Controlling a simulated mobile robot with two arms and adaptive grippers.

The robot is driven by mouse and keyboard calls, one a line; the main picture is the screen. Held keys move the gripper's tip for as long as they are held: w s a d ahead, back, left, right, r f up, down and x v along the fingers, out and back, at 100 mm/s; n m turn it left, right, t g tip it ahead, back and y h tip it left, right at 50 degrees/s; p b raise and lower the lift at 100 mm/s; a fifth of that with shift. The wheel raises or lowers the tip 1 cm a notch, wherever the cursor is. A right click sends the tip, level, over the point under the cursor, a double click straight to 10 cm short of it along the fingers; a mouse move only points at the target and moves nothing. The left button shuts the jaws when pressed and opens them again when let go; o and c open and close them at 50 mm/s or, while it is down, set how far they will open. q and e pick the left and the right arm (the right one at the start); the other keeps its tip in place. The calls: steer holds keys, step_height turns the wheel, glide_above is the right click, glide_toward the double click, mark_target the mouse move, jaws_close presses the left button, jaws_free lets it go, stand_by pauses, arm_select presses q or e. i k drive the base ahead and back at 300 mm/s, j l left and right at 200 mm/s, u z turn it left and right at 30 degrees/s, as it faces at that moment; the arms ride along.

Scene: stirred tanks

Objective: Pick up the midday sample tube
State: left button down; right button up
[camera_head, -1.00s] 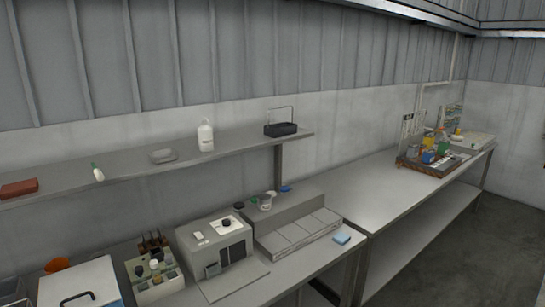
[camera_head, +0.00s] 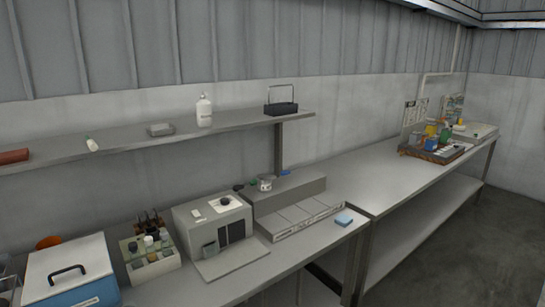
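I cannot make out which item is the midday sample tube. A pale rack (camera_head: 152,266) on the near bench holds several small vials or bottles with dark and white caps, too small to read. Neither of my grippers shows in the head view.
A blue box with a white lid (camera_head: 72,275) stands left of the rack, and a grey instrument (camera_head: 215,235) stands right of it. A blue sponge-like block (camera_head: 344,220) lies near the bench's front edge. The far bench (camera_head: 365,178) is mostly bare, with a cluttered tray (camera_head: 432,153) at its far end.

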mark_target(152, 254)
steer(key=i+l+u, duration=0.1)
steer(key=l, duration=0.8)
steer(key=l+u, duration=0.1)
steer(key=l, duration=0.75)
